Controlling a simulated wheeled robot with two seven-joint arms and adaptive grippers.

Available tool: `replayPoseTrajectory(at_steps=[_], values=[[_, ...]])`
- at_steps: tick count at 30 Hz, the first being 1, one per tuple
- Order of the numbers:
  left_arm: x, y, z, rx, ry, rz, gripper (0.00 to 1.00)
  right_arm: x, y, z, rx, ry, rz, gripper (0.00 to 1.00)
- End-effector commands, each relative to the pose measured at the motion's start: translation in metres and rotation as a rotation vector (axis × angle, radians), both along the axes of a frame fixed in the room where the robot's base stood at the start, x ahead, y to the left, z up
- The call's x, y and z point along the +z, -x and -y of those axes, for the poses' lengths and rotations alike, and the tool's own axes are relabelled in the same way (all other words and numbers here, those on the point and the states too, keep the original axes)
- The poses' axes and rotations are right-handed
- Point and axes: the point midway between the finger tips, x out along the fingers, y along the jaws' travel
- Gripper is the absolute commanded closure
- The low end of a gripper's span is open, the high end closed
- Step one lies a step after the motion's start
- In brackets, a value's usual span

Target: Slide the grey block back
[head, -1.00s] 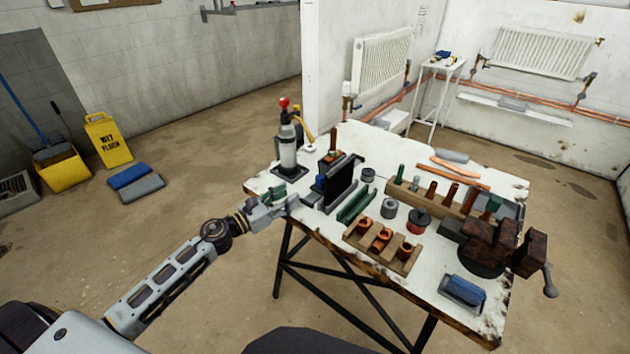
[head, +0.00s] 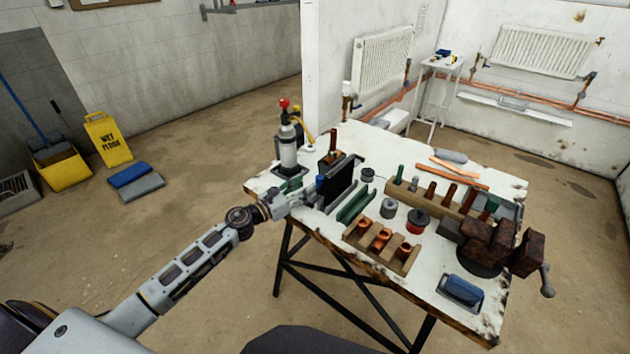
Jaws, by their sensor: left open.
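My left gripper (head: 302,196) is open at the left edge of the workbench (head: 330,225). Its tips are close to a small blue-topped part (head: 320,182) and a black upright plate (head: 339,180) with grey strips (head: 342,198) along its foot. I cannot tell whether the tips touch anything. No plain grey block shows clearly by the gripper; the hand hides part of that spot. A grey rounded block (head: 451,156) lies at the bench's far side, well away from the gripper. My right gripper is not in view.
A green channel (head: 355,206), a wooden rack of copper fittings (head: 381,245), a grey spool (head: 388,208) and a rusty vise (head: 490,240) stand to the right. Bare bench shows at the front edge.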

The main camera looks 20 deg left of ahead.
Motion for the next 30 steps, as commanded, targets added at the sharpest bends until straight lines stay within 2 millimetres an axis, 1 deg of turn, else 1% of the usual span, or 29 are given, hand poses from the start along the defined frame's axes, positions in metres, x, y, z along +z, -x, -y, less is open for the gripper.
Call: replayPoseTrajectory(at_steps=[18,24,30], values=[[0.0,-0.038,0.021,0.001,0.001,0.0,0.53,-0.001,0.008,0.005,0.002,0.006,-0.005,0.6],[0.0,-0.045,0.025,0.0,0.0,0.0,0.53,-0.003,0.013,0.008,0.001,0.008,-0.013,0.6],[0.0,-0.047,0.026,0.0,0.0,0.0,0.53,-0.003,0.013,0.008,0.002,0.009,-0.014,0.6]])
